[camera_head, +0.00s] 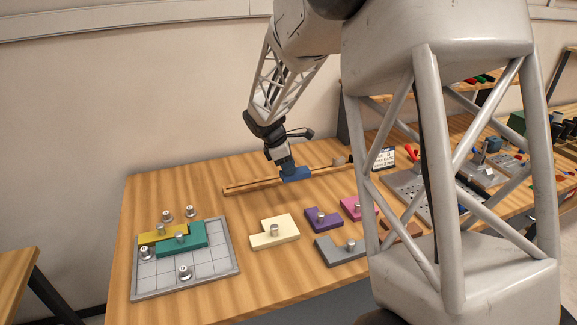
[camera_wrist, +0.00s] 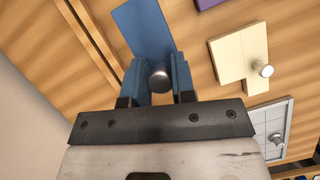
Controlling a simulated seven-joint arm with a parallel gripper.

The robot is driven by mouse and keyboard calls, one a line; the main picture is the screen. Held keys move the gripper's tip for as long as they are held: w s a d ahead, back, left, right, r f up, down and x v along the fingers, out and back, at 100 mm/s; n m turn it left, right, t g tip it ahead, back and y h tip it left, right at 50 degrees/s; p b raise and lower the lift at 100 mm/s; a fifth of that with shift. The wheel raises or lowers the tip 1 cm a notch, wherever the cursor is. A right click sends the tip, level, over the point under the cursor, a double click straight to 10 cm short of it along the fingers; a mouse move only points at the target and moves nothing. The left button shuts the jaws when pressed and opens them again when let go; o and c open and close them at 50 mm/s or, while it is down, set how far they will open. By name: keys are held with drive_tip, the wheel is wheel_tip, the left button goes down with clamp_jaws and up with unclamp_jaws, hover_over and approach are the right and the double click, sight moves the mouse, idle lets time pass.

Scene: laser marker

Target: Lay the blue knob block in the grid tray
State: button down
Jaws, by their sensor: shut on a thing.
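The blue knob block (camera_head: 298,174) is at the back of the table, beside a long wooden rail. My gripper (camera_head: 284,163) is shut on its metal knob from above. In the wrist view the knob (camera_wrist: 159,81) sits between the two blue fingers (camera_wrist: 158,84), and the flat blue plate (camera_wrist: 141,28) extends beyond them. I cannot tell whether the block is clear of the table. The grey grid tray (camera_head: 215,266) lies at the front left, holding a yellow block (camera_head: 153,238) and a teal block (camera_head: 192,244). Its corner also shows in the wrist view (camera_wrist: 270,119).
A cream block (camera_head: 263,239), a purple block (camera_head: 314,223), a grey block (camera_head: 330,254) and a pink block (camera_head: 352,203) lie right of the tray. The wooden rail (camera_head: 245,187) runs along the back. Small metal cylinders (camera_head: 184,273) stand in and near the tray. The tray's right side has empty cells.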

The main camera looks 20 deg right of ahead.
drive_tip(key=shift+r, duration=4)
drive_tip(key=s+a+f+m+g+y, duration=0.1)
drive_tip(key=s+a+f+m+y, duration=0.1)
drive_tip(key=s+a+f+m, duration=0.2)
drive_tip(key=s+a+f+m+g+y, duration=0.1)
drive_tip(key=s+a+f+m, duration=0.3)
drive_tip(key=s+a+m, duration=0.4)
drive_tip(key=s+a+f+m+g+y, duration=0.1)
drive_tip(key=s+a+f+m, duration=0.3)
drive_tip(key=a, duration=0.6)
drive_tip(key=shift+s+a+m+y, duration=0.1)
drive_tip(key=shift+s+m+y, duration=0.35)
drive_tip(key=shift+s, duration=0.5)
drive_tip(key=shift+s+m+y, duration=0.35)
drive_tip(key=shift+s+m, duration=0.2)
drive_tip(key=shift+s, duration=0.35)
drive_tip(key=w+a, duration=0.1)
drive_tip(key=w, duration=0.4)
drive_tip(key=w+a+f, duration=0.1)
drive_tip(key=w, duration=0.4)
drive_tip(key=w+a, duration=0.1)
drive_tip(key=w, duration=0.4)
drive_tip(key=shift+w+a+f, duration=0.2)
drive_tip(key=shift+w, duration=0.15)
